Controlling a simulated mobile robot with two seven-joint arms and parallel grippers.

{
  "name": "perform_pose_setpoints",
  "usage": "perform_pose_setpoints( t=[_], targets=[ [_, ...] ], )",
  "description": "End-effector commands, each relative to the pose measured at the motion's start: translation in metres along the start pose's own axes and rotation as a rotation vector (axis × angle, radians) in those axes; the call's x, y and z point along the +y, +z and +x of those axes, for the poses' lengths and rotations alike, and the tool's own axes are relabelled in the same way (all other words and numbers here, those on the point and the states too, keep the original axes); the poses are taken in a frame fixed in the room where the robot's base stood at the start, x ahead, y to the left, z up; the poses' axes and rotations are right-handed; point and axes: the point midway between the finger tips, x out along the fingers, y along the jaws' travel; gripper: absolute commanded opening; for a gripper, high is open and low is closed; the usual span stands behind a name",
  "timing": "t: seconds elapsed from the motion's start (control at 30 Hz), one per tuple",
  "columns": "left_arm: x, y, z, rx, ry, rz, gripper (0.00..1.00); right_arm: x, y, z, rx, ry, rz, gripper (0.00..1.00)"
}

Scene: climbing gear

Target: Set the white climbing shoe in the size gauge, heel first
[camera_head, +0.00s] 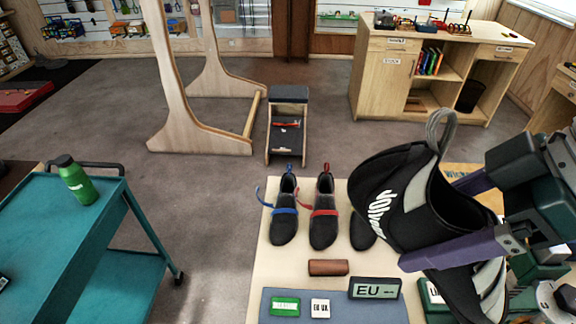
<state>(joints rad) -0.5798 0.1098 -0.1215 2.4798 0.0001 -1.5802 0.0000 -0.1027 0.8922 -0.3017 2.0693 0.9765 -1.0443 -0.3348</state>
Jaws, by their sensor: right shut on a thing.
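My right gripper (432,224) reaches in from the right and is shut on a large, mostly black climbing shoe (392,190) with white lettering and pale stripes. The shoe is held tilted above the table, close to the camera, its grey pull loop upward. No plainly white shoe shows. A black block with a grey panel reading "EU" (375,288) stands at the table's front; I cannot tell whether it belongs to the size gauge. Green parts with a pale label (435,293) beside it are partly hidden by the shoe and arm. My left gripper is not in view.
On the pale table (262,262) stand a blue-strapped shoe (284,222), a red-strapped shoe (323,226), a partly hidden dark shoe (361,232) and a brown block (328,267). A grey-blue mat (340,312) bears two small labelled boxes. A teal cart (45,235) stands left.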

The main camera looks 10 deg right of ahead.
Motion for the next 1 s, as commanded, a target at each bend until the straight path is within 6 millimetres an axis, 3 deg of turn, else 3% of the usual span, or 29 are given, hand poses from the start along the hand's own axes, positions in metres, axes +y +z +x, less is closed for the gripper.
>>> perform_pose_setpoints(
  t=[0.03, 0.1, 0.3, 0.4, 0.5, 0.6, 0.7, 1.0],
  targets=[
    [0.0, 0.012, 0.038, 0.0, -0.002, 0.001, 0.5, -0.001, 0.023, 0.049, -0.03, -0.004, 0.0, 0.1],
    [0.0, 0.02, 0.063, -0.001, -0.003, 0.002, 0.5, -0.004, 0.042, 0.091, -0.089, -0.012, -0.015, 0.1],
    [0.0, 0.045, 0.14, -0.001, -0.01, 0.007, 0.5, -0.026, 0.089, 0.214, -0.272, -0.056, -0.12, 0.1],
    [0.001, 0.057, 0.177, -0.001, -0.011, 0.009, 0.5, -0.038, 0.105, 0.269, -0.364, -0.083, -0.205, 0.1],
    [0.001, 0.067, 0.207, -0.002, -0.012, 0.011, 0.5, -0.046, 0.115, 0.309, -0.442, -0.105, -0.295, 0.1],
    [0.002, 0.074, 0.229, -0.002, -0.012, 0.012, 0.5, -0.05, 0.121, 0.336, -0.5, -0.121, -0.373, 0.1],
    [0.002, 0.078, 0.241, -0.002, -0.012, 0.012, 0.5, -0.051, 0.124, 0.35, -0.539, -0.13, -0.428, 0.1],
    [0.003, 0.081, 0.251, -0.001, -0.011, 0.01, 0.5, -0.051, 0.126, 0.359, -0.566, -0.137, -0.47, 0.1]
  ],
)
